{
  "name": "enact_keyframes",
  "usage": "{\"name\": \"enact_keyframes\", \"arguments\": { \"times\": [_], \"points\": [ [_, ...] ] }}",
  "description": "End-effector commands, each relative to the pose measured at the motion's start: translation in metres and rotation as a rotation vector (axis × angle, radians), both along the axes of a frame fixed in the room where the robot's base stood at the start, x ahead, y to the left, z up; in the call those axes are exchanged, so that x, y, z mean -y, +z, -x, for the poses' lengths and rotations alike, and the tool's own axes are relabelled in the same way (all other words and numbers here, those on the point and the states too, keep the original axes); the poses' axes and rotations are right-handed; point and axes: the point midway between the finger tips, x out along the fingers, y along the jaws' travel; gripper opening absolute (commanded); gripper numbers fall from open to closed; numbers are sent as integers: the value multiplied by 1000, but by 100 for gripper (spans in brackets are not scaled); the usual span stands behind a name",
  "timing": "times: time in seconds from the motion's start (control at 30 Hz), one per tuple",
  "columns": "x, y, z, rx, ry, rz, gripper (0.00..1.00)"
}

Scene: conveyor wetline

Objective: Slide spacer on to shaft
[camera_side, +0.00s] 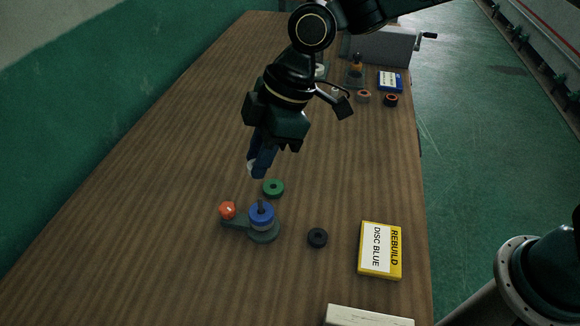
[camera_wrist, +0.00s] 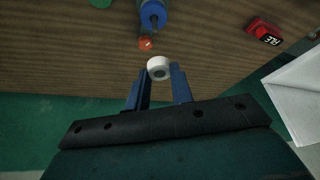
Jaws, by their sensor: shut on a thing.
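My gripper (camera_side: 258,168) is shut on a white ring-shaped spacer (camera_wrist: 158,68), held between the blue fingertips (camera_wrist: 158,80). In the side view the spacer (camera_side: 252,167) is partly hidden by the fingers. It is held above the table, apart from the shaft. The shaft (camera_side: 261,204) stands upright on a grey-green base (camera_side: 264,236), with a blue disc around it and a paler layer below the disc. In the wrist view the blue disc (camera_wrist: 153,8) and shaft (camera_wrist: 153,20) are at the top, beyond the spacer.
An orange knob (camera_side: 228,210) is on the base's left arm. A green ring (camera_side: 273,188) lies behind the shaft, and a black ring (camera_side: 317,237) to its right. A yellow box marked REBUILD DISC BLUE (camera_side: 380,250) lies farther right. The table's left side is clear.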

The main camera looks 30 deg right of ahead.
Motion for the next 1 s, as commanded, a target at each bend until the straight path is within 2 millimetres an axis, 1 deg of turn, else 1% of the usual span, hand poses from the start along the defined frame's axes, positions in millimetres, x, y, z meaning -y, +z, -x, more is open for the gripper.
{"name": "enact_keyframes", "arguments": {
  "times": [0.27, 0.47, 0.67, 1.0],
  "points": [
    [-2, -1, 0, 1, -1, 0, 1],
    [-2, -6, 0, 0, -1, 0, 1],
    [-1, -17, 0, 0, 0, 0, 1],
    [-1, -41, 0, -1, 0, 0, 1]
  ]
}}
